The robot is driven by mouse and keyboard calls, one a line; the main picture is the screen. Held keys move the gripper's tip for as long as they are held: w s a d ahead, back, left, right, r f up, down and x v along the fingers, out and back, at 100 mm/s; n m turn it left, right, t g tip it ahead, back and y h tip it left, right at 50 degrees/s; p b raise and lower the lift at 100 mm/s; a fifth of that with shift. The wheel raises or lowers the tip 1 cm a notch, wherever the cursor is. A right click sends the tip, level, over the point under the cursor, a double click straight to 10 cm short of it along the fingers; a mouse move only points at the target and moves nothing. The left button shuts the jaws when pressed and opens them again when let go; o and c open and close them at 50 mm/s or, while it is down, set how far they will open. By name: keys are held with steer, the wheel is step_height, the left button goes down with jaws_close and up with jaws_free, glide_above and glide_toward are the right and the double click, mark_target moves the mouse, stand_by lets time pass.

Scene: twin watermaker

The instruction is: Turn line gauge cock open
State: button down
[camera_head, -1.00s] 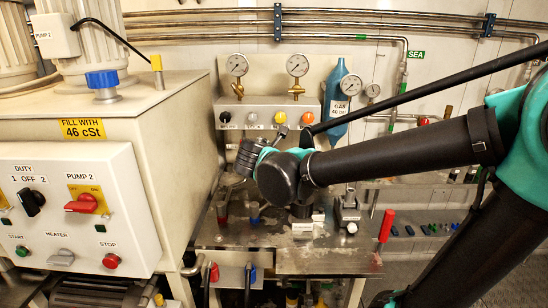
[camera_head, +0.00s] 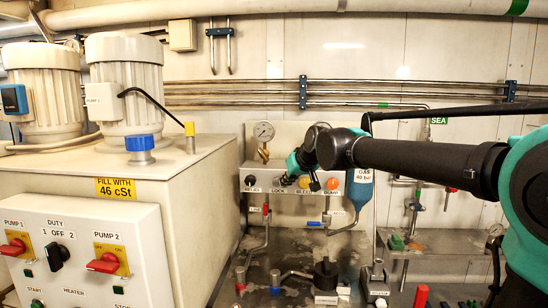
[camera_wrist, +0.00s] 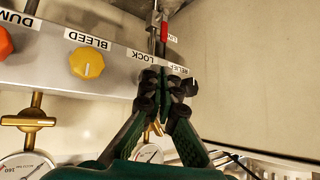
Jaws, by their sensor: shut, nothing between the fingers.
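A small cock with a red handle (camera_wrist: 164,31) sits on a thin pipe just past the panel edge in the wrist view, beside a white tag (camera_wrist: 173,41) whose lettering seems to start "LIN". In the head view a red-handled cock (camera_head: 265,210) hangs below the gauge panel (camera_head: 291,193), with its handle roughly in line with the pipe. My gripper (camera_wrist: 165,84) is shut and empty. Its dark fingertips are in front of the panel between the LOCK and RELIEF labels, apart from the red handle. In the head view my gripper (camera_head: 290,180) covers the LOCK area.
A yellow BLEED knob (camera_wrist: 87,63), an orange DUMP knob (camera_head: 331,183) and a black RELIEF knob (camera_head: 250,181) are on the panel near my gripper. A pressure gauge (camera_head: 264,131) stands above. A blue gas bottle (camera_head: 360,187) hangs right. The beige tank (camera_head: 170,180) fills the left.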

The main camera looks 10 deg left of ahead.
steer(key=w+d+r+m+t+y, duration=0.25)
steer(key=w+r+m, duration=0.35)
steer(key=r+m, duration=0.5)
steer(key=n, duration=0.1)
glide_above(273, 168)
steer(key=d, duration=0.3)
steer(key=f, duration=0.2)
steer(key=shift+w+d+f, duration=0.1)
steer(key=shift+w+f, duration=0.1)
steer(key=shift+f, duration=0.15)
steer(key=shift+s+a+f, duration=0.25)
steer(key=shift+a+f, duration=0.45)
steer(key=shift+a, duration=0.25)
steer(key=shift+a+f, duration=0.45)
steer(key=shift+a, duration=0.05)
steer(key=shift+f+m+y, duration=0.4)
steer(key=shift+y, duration=0.45)
steer(key=shift+f+m+y, duration=0.25)
steer(key=shift+m+y, duration=0.05)
steer(key=shift+y, duration=0.1)
steer(key=shift+a+f, duration=0.1)
steer(key=shift+f, duration=0.3)
steer(key=shift+a+f, duration=0.1)
steer(key=shift+f, duration=0.2)
